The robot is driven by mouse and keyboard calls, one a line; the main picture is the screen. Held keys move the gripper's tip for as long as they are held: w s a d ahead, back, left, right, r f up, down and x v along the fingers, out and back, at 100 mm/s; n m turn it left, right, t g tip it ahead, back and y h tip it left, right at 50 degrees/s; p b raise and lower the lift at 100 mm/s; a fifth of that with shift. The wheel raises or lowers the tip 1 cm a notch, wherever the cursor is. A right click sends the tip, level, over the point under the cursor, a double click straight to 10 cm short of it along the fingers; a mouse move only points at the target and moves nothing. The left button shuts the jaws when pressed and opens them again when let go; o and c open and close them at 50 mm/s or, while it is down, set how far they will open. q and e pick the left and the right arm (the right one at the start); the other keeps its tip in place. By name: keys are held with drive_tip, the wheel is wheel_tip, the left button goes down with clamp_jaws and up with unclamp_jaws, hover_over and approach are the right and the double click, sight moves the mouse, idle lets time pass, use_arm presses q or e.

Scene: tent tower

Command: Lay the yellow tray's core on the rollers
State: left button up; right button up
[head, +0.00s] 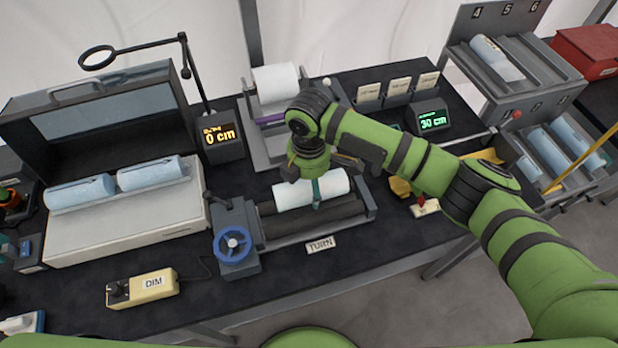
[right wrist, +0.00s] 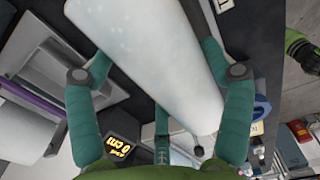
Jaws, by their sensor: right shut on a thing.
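The core is a pale blue-white cylinder (head: 290,196), lying level above the dark rollers (head: 312,222). My right gripper (head: 317,190) reaches down from above and is shut around the core's middle. In the right wrist view the core (right wrist: 150,50) runs between the teal fingers of my right gripper (right wrist: 160,85). Whether the core touches the rollers or hangs just over them, I cannot tell. The yellow tray (head: 400,188) is on the table right of the rollers, partly hidden behind my right arm. My left gripper is not in view.
A blue handwheel (head: 233,243) stands at the rollers' left end. A white roll on a stand (head: 277,82) is behind them. A light box with two cores (head: 120,222) stands left, and a DIM control box (head: 143,287) lies in front. A numbered rack (head: 520,80) stands right.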

drive_tip(key=shift+f+b, duration=1.05)
drive_tip(key=shift+f, duration=1.2)
drive_tip(key=shift+f, duration=0.3)
drive_tip(key=o, duration=1.4)
drive_tip(key=shift+o, duration=0.2)
wheel_tip(320, 180, up, 12)
drive_tip(key=shift+r, duration=0.1)
